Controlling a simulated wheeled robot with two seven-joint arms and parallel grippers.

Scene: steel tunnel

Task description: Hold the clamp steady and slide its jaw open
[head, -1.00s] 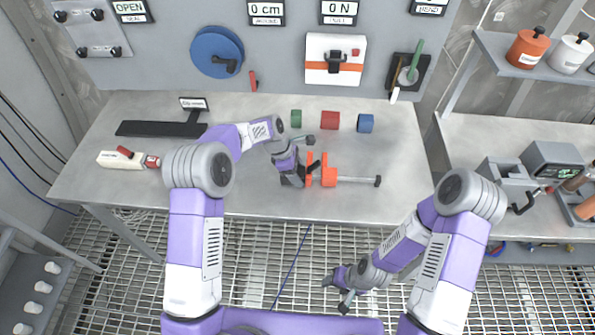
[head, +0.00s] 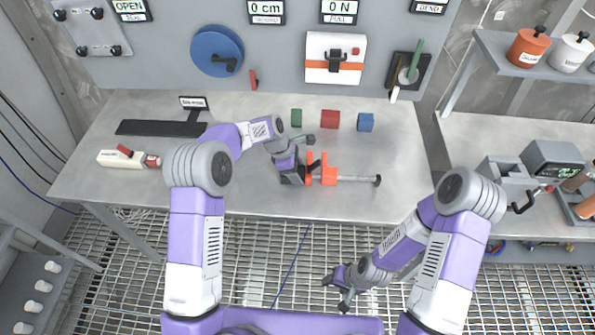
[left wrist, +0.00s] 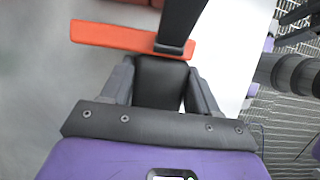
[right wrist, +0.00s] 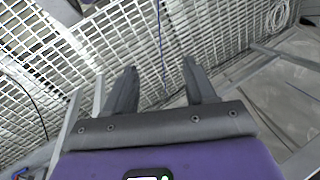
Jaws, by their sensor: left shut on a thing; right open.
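The clamp (head: 328,177) lies on the workbench, with two orange jaws close together and a grey bar running right to a dark end. My left gripper (head: 301,174) is at its left end, shut on a black part of it. In the left wrist view, the fingers (left wrist: 160,80) sit on either side of that black block, just below an orange jaw (left wrist: 115,38) crossed by a dark bar. My right gripper (head: 336,294) is open and empty, low in front of the bench over the grating; the right wrist view shows its fingers (right wrist: 158,75) apart.
Green (head: 296,118), red (head: 330,119) and blue (head: 365,122) blocks stand behind the clamp. A dark keyboard-like slab (head: 155,128) and a white-and-red tool (head: 122,160) lie at left. The bench (head: 400,190) is clear right of the clamp.

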